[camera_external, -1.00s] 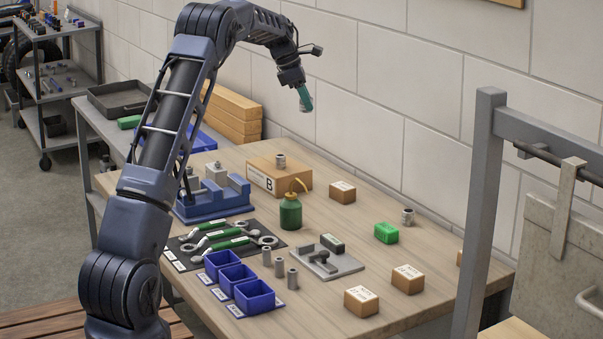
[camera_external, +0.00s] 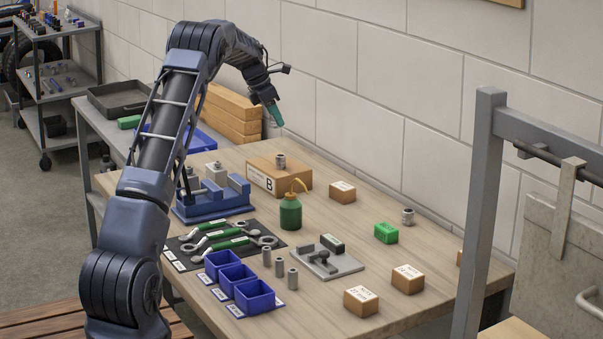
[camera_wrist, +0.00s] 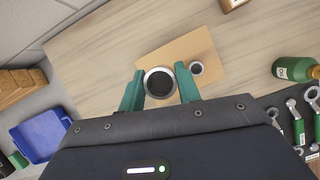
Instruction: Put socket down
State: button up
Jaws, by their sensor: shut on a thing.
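My gripper (camera_external: 275,116) has green fingers and is shut on a grey round socket (camera_wrist: 160,83), seen end-on with a dark opening in the wrist view. In the external view it hangs above the back of the bench, over the area of the cardboard box marked B (camera_external: 262,182), well clear of it. A smaller-looking grey socket (camera_external: 280,161) stands on that box; it also shows in the wrist view (camera_wrist: 196,68), just right of the held one. The box top (camera_wrist: 182,54) lies below and partly behind my fingers. In the external view the held socket is hard to make out.
A green oil can (camera_external: 291,211) stands in front of box B. A blue fixture (camera_external: 224,203), wrenches on a dark mat (camera_external: 190,230), blue bins (camera_external: 256,298) and several grey sockets (camera_external: 279,267) fill the front left.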

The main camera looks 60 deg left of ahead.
notch_tip(320, 180, down, 10)
dwell(0.6)
jog(key=o, duration=0.7)
jog(key=shift+f, duration=0.15)
jog(key=shift+o, duration=0.2)
jog(key=d+v, duration=0.1)
jog(key=v, duration=1.1)
jog(key=shift+a, duration=0.45)
jog(key=shift+w, duration=0.1)
